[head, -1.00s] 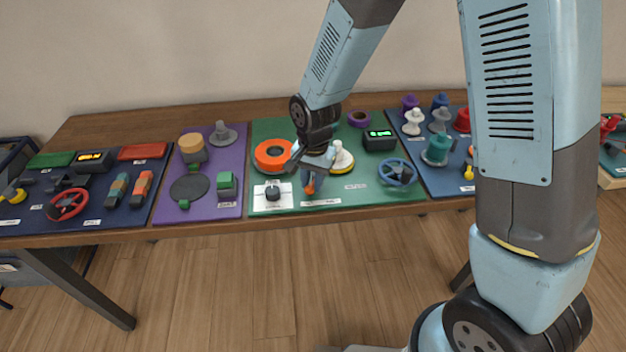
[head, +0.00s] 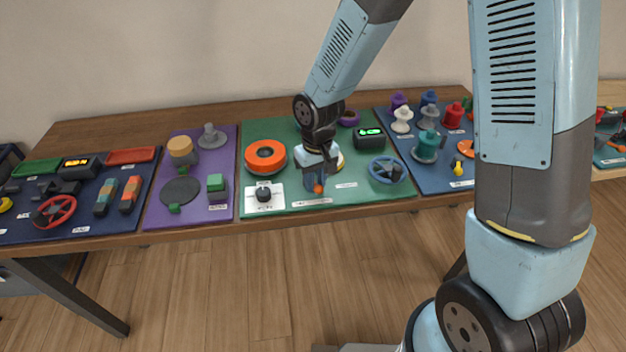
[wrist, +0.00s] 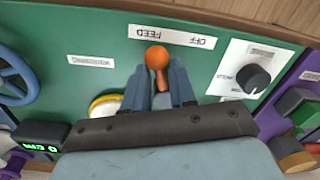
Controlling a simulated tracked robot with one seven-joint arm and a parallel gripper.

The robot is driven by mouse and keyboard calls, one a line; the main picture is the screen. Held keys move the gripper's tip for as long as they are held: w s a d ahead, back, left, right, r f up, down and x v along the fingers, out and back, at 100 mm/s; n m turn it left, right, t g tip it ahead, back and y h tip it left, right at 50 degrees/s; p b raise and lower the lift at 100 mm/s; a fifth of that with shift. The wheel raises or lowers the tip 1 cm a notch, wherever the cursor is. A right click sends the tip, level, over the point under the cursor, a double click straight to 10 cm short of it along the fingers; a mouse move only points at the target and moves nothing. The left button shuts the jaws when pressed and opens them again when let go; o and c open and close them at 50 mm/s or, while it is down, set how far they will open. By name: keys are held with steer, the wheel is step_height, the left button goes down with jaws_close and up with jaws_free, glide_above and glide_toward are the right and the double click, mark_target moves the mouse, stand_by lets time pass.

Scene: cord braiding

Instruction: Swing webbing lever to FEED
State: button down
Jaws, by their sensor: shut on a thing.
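The webbing lever has an orange knob (wrist: 156,57) and stands on the green board (wrist: 115,42). In the wrist view its knob shows between the tips of my gripper (wrist: 160,88), whose two fingers are closed around the lever. The white OFF / FEED label (wrist: 172,36) lies just beyond the knob and reads upside down there; the knob is near the FEED end. In the head view, my gripper (head: 317,183) is low over the front of the green board, with the orange knob at its tips. The lever's lower part is hidden by the fingers.
A white plate with a black knob (head: 264,194) is left of my gripper, with an orange spool (head: 265,157) behind it. A blue handwheel (head: 387,170) is to the right. A yellow-and-white round part (wrist: 105,104) and a green-lit display box (wrist: 38,142) are close by.

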steer(key=shift+w+d+n, duration=0.15)
steer(key=shift+d+n, duration=0.25)
steer(key=shift+n, duration=0.8)
steer(key=shift+d+f, duration=0.1)
steer(key=c, duration=0.9)
jaws_free()
steer(key=shift+w, duration=0.1)
steer(key=shift+c, duration=0.2)
step_height(320, 180, up, 14)
steer(key=shift+w, duration=0.2)
steer(key=shift+f, duration=0.1)
steer(key=shift+d, duration=0.1)
